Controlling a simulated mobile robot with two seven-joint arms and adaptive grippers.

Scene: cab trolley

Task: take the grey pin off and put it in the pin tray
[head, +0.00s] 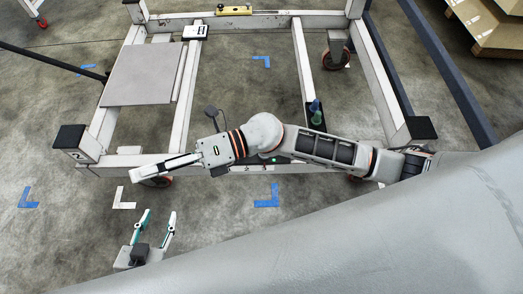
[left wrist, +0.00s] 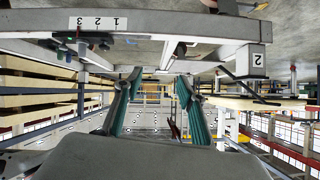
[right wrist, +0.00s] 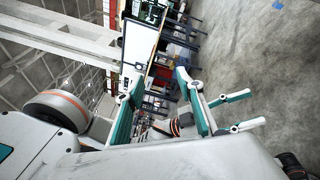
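In the head view a small dark tray (head: 317,125) on the trolley's inner beam holds a blue and a green upright piece (head: 316,108); I cannot tell whether this is the pin tray. My left gripper (head: 160,213) is open and empty over the floor, in front of the trolley's near beam. My right gripper (head: 140,175) reaches left along that beam, near its left end. Its fingers look open and empty in the right wrist view (right wrist: 160,80). The left wrist view shows the open left fingers (left wrist: 158,78).
The near beam bears a numbered label (left wrist: 97,23). Pallets (head: 490,25) lie far right.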

